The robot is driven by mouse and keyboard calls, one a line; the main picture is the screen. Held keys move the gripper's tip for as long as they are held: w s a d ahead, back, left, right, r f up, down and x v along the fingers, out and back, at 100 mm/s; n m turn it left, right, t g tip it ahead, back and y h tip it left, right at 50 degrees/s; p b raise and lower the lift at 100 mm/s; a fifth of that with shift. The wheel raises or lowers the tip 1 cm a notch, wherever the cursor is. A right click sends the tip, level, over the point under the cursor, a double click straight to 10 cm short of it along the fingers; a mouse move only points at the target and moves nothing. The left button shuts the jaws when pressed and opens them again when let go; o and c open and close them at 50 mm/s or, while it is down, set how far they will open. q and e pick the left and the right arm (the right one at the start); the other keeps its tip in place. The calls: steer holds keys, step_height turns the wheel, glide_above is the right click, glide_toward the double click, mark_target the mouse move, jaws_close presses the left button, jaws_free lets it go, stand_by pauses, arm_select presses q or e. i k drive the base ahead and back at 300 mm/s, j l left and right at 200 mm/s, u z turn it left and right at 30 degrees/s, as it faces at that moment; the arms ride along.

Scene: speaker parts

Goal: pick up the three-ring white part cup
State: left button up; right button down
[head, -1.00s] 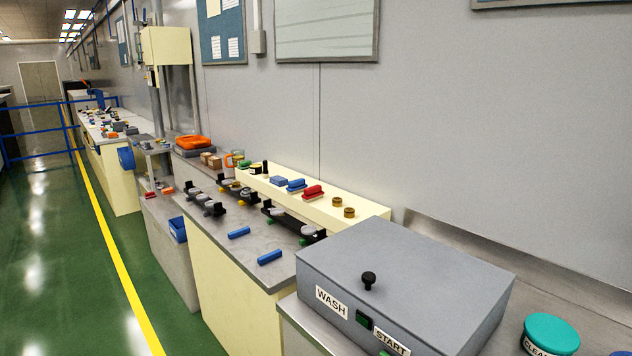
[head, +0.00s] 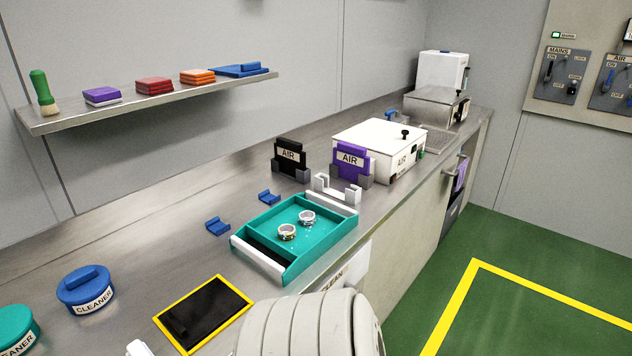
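Two small whitish round parts, which look like cups, stand in a teal tray (head: 272,216) on the steel counter in the head view. The nearer cup (head: 287,232) is left of and slightly in front of the farther cup (head: 307,218). Both look white with darker or yellowish bands, but they are too small to count their rings. Small pale specks lie on the tray floor beside them. A pale ribbed part, apparently my own arm, fills the bottom centre in front of the tray. Neither gripper's fingers show.
A yellow-edged black mat (head: 204,313) lies left of the tray. Blue (head: 86,290) and teal (head: 17,328) cleaner lids are farther left. Black (head: 290,158) and purple (head: 351,162) AIR holders and a white AIR box (head: 378,147) stand behind. A shelf (head: 150,108) holds cloths and a brush.

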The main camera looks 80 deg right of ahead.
mark_target(307, 219)
steer(key=z, duration=2.65)
